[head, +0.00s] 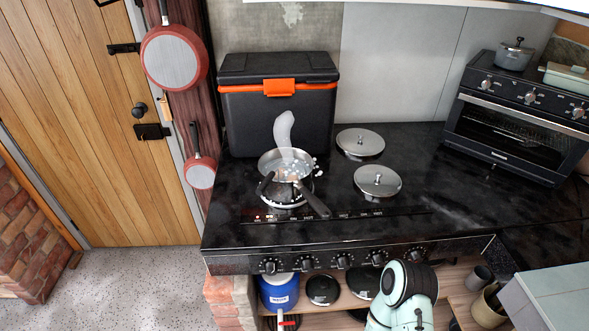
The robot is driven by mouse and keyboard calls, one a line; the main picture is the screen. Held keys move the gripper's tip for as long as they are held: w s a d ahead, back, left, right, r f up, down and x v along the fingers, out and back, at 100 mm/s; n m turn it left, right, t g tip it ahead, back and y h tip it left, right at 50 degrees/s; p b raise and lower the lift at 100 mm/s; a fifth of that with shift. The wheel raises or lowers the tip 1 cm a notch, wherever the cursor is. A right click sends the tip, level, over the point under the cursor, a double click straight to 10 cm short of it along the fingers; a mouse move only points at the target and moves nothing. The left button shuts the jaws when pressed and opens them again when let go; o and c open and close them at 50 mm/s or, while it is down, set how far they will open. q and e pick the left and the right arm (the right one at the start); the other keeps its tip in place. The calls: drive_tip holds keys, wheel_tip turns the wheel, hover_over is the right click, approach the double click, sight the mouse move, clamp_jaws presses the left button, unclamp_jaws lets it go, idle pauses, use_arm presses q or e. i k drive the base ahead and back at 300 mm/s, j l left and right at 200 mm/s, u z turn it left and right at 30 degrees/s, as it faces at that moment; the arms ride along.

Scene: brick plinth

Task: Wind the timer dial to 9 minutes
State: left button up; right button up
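The black countertop oven (515,135) stands at the right back of the counter. Its sloped top front carries three silver knobs: a left knob (487,85), a middle knob (531,97) and a right knob (578,112). Their markings are too small to read, so I cannot tell which is the timer dial or where it points. A mint-green and black part of my arm (403,292) shows at the bottom, in front of the stove and well apart from the oven. I make out no gripper fingers of either arm.
A black cooler (278,115) stands behind. A pot (515,54) and a green dish (567,78) sit on the oven. The counter before the oven is clear.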

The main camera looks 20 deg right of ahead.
sight(415, 256)
drive_tip(key=z, duration=1.8)
